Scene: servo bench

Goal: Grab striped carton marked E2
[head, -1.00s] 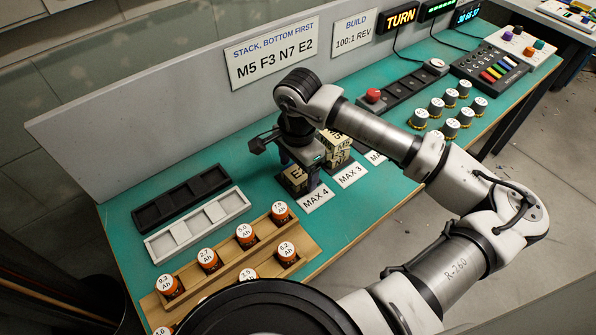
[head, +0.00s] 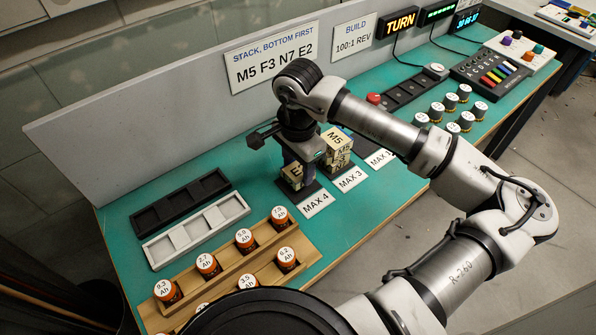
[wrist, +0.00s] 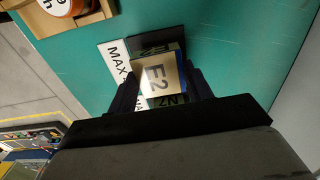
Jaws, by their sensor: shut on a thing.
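My gripper (wrist: 160,92) is shut on the striped carton E2 (wrist: 157,76). In the wrist view the carton's pale, lettered face lies between the two dark fingers, with a blue edge on its right side.
A carton stack with M5 on top (head: 336,139) stands close to the right of my gripper, behind the MAX 3 label (head: 350,179). The sign (head: 272,58) reads M5 F3 N7 E2. Black tray (head: 181,201) and white tray (head: 197,229) lie left, both empty.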

